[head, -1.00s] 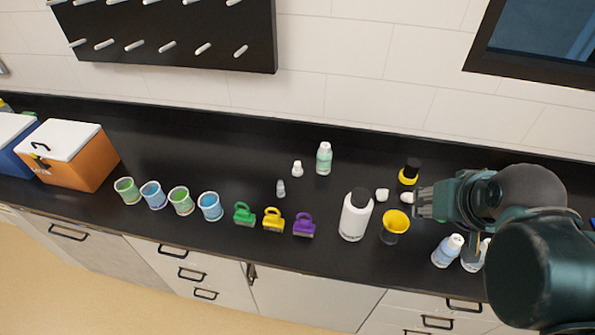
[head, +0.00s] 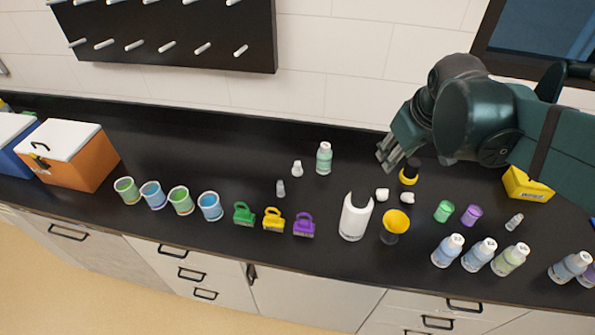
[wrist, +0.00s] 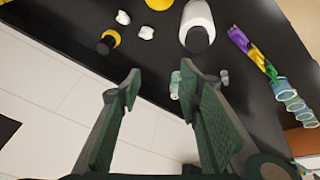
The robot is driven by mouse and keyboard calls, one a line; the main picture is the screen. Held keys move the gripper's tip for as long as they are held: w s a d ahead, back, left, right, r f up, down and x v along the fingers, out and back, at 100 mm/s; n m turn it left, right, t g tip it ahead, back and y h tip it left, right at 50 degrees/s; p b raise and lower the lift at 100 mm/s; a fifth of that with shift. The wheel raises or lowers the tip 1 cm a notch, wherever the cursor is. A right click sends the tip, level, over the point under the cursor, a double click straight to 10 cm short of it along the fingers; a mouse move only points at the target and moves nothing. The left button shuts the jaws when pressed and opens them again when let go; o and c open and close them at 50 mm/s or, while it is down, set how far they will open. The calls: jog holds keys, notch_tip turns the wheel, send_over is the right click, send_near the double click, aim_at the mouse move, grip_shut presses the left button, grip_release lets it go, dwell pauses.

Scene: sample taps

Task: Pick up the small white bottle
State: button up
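A small white bottle (head: 297,169) stands on the black counter in the head view, left of a taller bottle with a green label (head: 324,158). My gripper (head: 388,158) is right of both, near the wall, and apart from them. In the wrist view my gripper (wrist: 159,82) is open, with nothing between its fingers. The green-labelled bottle (wrist: 174,86) shows partly hidden by the right finger. A small pale item (wrist: 223,77) shows just right of that finger; I cannot tell if it is the small white bottle.
A small grey vial (head: 281,189) is in front of the small white bottle. Cups and coloured clips line the front.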

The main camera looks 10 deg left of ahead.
jog(key=w+a+f+n+g, duration=0.2)
jog(key=w+a+f+n, duration=0.2)
jog(key=w+a, duration=0.45)
jog(key=n+g, duration=0.3)
jog(key=n, duration=0.6)
send_over(297, 163)
jog(key=shift+h, duration=0.4)
jog(key=f, duration=1.9)
jog(key=shift+s+d+f, duration=0.1)
jog(key=shift+d+f, duration=0.15)
jog(key=shift+d, duration=0.05)
jog(key=shift+a+f+n, duration=0.3)
jog(key=shift+f, duration=0.1)
jog(key=shift+f, duration=0.15)
jog(key=shift+f, duration=1.15)
jog(key=shift+f, duration=0.15)
jog(key=shift+d+f, duration=0.1)
jog(key=shift+f, duration=2.35)
